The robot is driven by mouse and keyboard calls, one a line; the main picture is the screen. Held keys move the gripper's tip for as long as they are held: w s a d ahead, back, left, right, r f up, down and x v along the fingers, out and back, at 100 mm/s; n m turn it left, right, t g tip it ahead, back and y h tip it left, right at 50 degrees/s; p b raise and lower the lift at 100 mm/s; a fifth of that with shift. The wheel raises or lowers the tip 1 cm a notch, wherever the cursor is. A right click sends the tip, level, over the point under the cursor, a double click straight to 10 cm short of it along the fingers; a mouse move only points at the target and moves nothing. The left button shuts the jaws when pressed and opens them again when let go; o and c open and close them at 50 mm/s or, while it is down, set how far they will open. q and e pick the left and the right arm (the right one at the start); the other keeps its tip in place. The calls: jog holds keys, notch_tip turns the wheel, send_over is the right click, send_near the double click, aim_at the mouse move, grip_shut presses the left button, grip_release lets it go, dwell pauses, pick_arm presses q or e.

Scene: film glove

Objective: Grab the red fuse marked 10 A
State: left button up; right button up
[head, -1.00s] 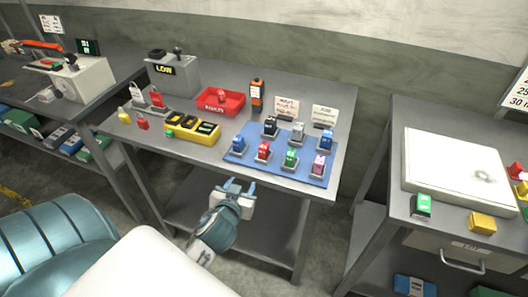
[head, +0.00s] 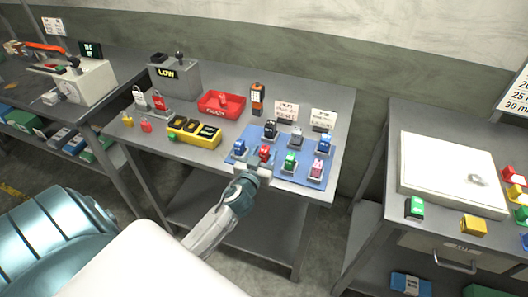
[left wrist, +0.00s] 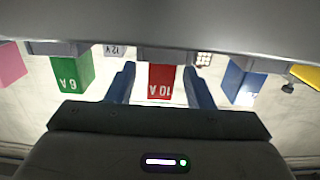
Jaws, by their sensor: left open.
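The red fuse marked 10 A (head: 265,153) stands in the front row of a blue mat (head: 257,140) on the middle table. In the left wrist view the red fuse (left wrist: 161,80) shows its upside-down "10 A" label, between my two blue fingertips. My left gripper (head: 252,167) is at the mat's front edge, open; in the wrist view the gripper (left wrist: 160,90) has a finger on each side of the fuse, with gaps visible. Its depth around the fuse is hard to tell. My right gripper is not in view.
Close beside it stand a blue fuse (head: 240,147) and a green fuse marked 6 A (left wrist: 72,72). A pink fuse (head: 317,168) stands further right. Behind are black (head: 270,128), grey (head: 296,138) and blue fuses.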

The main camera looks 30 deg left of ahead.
pick_arm(q)
jog(key=shift+x, duration=1.45)
jog(key=shift+s, duration=0.1)
jog(key=shift+c, duration=0.9)
grip_shut()
jog(key=shift+r, duration=0.1)
